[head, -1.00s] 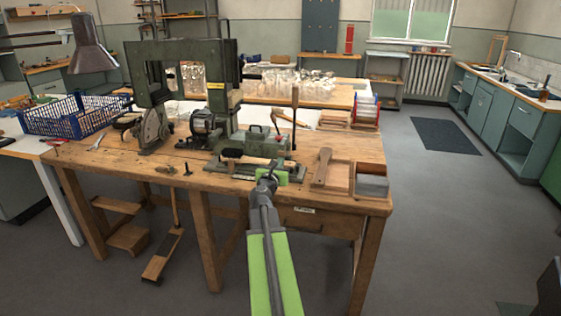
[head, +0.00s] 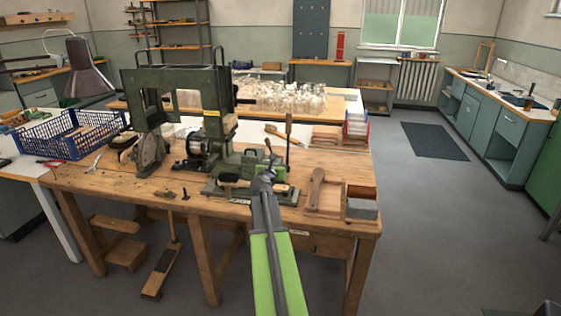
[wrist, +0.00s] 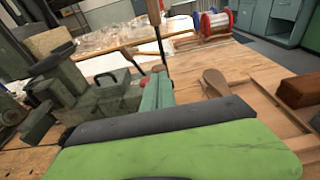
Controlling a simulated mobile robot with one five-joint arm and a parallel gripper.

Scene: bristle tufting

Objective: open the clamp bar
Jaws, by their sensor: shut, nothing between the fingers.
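The green tufting machine (head: 190,110) stands on the wooden bench, with a low green fixture (head: 236,168) at its right front. A brush with dark bristles and a wooden handle (head: 279,188) lies across the front of this fixture. An upright lever with a wooden handle (head: 289,128) rises at its right end; it also shows in the wrist view (wrist: 158,22). I cannot clearly pick out the clamp bar; my arm hides part of the fixture. My gripper (head: 267,165) is shut and empty over the fixture's right part.
A spool rack (head: 356,126) stands behind. A blue crate (head: 70,134) is at left. A wooden footboard (head: 160,272) is under the bench. Floor at right is open.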

